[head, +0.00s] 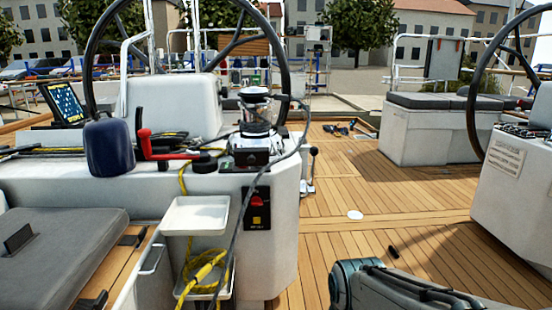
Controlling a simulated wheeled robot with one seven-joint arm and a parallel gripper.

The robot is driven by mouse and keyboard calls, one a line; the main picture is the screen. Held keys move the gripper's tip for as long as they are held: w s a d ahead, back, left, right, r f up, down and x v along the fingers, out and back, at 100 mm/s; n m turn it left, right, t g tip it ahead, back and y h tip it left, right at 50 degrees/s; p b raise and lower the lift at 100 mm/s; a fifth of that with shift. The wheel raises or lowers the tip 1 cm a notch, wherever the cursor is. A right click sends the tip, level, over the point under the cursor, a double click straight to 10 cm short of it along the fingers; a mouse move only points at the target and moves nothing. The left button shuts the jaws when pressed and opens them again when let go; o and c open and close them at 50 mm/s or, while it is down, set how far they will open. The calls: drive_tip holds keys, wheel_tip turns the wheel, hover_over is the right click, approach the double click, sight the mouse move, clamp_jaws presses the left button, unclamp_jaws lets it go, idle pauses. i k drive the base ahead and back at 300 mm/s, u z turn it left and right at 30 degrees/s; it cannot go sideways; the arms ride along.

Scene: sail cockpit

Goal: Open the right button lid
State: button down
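I cannot tell for sure which part is the right button lid. A black panel (257,207) with a red part above a yellow one is on the front face of the white cockpit block, below the winch. A low round black piece (204,162) sits on the block's top, left of the winch; whether it is a lid is too small to tell. My grey and teal arm shows at the bottom right of centre, over the deck and apart from the panel. My gripper's fingers cannot be made out.
The winch (256,118) stands on the block beside a red handle (157,147) and a dark blue covered cylinder (109,147). A dark cable hangs past the panel. A white tray (196,227) and yellow rope (204,268) are left of it. The wooden deck (350,180) is mostly clear.

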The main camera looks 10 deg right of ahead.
sight(255, 156)
drive_tip(key=z, duration=0.15)
drive_tip(key=i, duration=0.85)
drive_tip(key=u, duration=0.15)
